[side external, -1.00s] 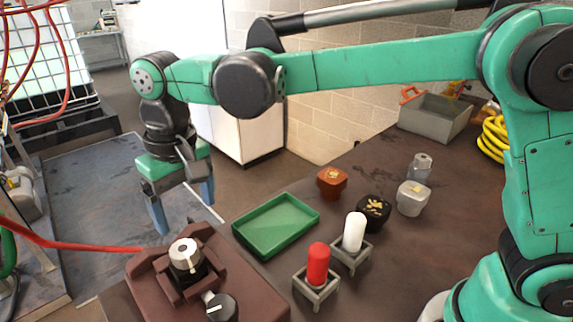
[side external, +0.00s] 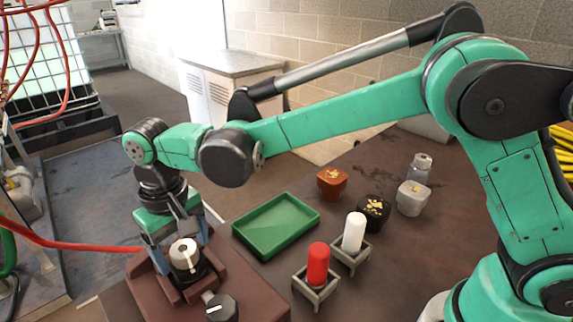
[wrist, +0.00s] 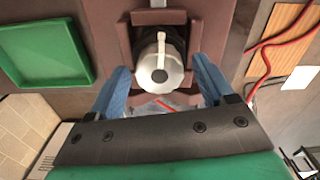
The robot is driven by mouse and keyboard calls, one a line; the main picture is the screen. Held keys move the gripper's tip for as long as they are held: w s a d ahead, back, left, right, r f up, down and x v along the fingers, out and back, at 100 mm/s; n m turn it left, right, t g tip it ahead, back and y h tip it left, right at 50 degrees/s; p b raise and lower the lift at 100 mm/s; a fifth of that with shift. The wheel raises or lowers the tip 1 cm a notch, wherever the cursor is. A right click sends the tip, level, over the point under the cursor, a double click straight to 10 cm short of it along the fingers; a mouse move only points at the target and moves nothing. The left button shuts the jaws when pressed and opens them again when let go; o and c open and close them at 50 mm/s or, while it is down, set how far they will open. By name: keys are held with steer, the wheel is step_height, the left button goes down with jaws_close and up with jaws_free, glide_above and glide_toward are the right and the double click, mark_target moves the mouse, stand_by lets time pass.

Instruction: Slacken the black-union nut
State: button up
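A pale round nut (side external: 184,253) with a dark centre hole sits on a black body (side external: 190,273) held in a brown fixture (side external: 240,281). In the wrist view the nut (wrist: 160,72) shows a pale strip across its top, between the fixture's walls. My gripper (side external: 176,232) is over the fixture, pointing down. Its two blue fingers are open, one on each side of the nut. In the wrist view there are gaps between the fingers of my gripper (wrist: 163,72) and the nut. Whether the fingertips are level with the nut is hard to tell.
A black knob (side external: 220,307) sits on the fixture's front. A green tray (side external: 275,225) lies right of it. Red (side external: 318,263) and white (side external: 354,231) cylinders stand in small holders. Brown (side external: 332,183), black (side external: 373,212) and grey (side external: 412,198) pieces stand behind. A red hose (side external: 70,244) passes at left.

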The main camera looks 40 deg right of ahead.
jaws_close()
steer(key=n, duration=0.8)
steer(key=shift+a+n, duration=0.1)
steer(key=shift+n, duration=0.2)
steer(key=n, duration=0.4)
steer(key=shift+s+n, duration=0.1)
steer(key=shift+n, duration=2.1)
